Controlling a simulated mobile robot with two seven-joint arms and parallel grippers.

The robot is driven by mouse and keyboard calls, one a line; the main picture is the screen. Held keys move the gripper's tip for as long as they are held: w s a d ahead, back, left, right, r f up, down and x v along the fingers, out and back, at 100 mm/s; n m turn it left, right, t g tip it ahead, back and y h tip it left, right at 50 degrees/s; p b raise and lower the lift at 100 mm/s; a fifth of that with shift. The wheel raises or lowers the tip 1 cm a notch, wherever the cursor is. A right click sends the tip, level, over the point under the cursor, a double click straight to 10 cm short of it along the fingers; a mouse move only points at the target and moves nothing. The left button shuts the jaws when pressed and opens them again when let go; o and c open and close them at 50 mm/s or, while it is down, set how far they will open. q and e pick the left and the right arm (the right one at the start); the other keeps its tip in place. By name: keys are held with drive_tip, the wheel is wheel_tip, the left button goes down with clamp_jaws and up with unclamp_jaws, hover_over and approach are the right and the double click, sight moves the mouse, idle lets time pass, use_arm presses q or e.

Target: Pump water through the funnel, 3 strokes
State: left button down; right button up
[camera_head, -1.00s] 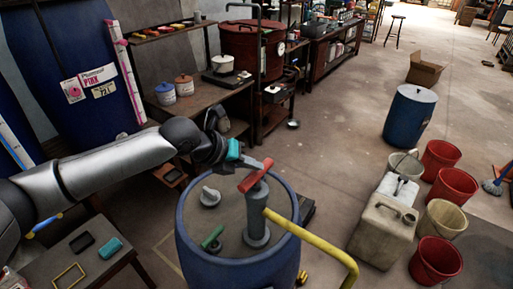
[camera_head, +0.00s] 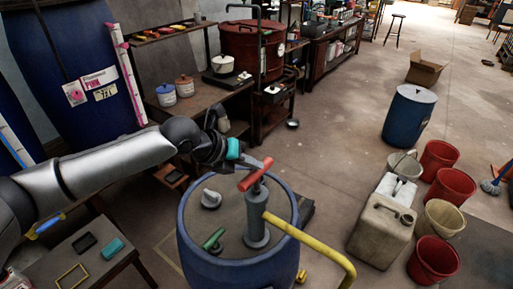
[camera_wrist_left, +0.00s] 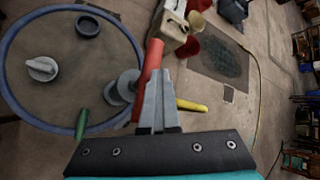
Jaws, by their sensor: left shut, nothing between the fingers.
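A hand pump with a grey body (camera_head: 256,218) stands upright on the lid of a blue drum (camera_head: 185,236). A red crossbar handle (camera_head: 254,176) tops it, and a yellow spout (camera_head: 318,243) bends down to the right. My left gripper (camera_head: 264,163) is shut and empty, right beside the handle. In the left wrist view its fingertips (camera_wrist_left: 158,75) overlap the red handle (camera_wrist_left: 150,68); I cannot tell whether they touch. The yellow spout (camera_wrist_left: 192,105) shows beyond the fingers. I see no funnel clearly. My right gripper is not in view.
On the drum lid are a grey cap (camera_head: 210,198) and a green-handled piece (camera_head: 213,239). A beige jerrycan (camera_head: 380,232) and several red and cream buckets (camera_head: 434,261) stand to the right. A small table (camera_head: 125,262) is at lower left. The middle floor is clear.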

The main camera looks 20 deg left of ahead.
sight(252, 172)
use_arm(q)
drive_tip(key=shift+a+r+p, duration=0.1)
drive_tip(key=shift+r+p, duration=1.95)
drive_tip(key=shift+r, duration=0.2)
wheel_tip(252, 172, up, 6)
drive_tip(key=p, duration=0.5)
drive_tip(key=shift+p, duration=0.35)
idle(0.9)
